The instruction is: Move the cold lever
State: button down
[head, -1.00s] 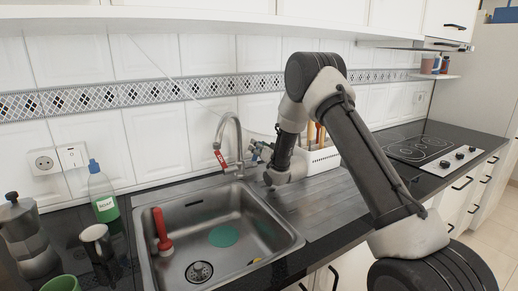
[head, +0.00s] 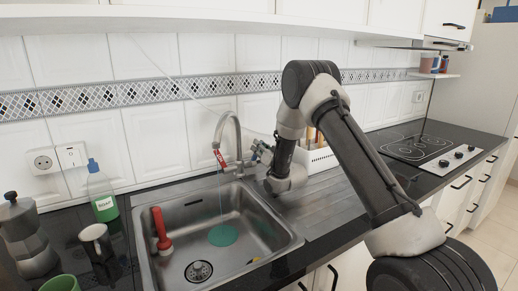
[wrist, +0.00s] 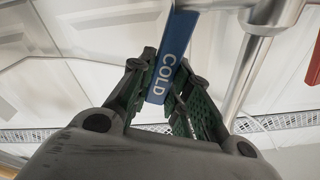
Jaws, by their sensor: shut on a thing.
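The cold lever (wrist: 174,48) is a blue bar with the white word COLD, on the metal tap (wrist: 262,55) in the wrist view. My gripper (wrist: 167,82) is shut on it, with the dark green-padded fingers on either side of the lever's lower end. In the head view my gripper (head: 259,152) is at the right side of the tap (head: 238,130), and the blue lever is mostly hidden there. A thin, faint stream of water falls from the spout into the sink. The red lever (head: 219,158) hangs on the left side of the tap.
The steel sink (head: 288,238) holds a red plunger (head: 161,230) and a green round item (head: 223,235). A soap bottle (head: 102,195), a mug (head: 95,240) and a moka pot (head: 22,235) stand left. A white rack (head: 320,160) stands behind my arm.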

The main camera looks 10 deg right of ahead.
jog(key=c, duration=1.3)
grip_release()
notch_tip(320, 180, up, 10)
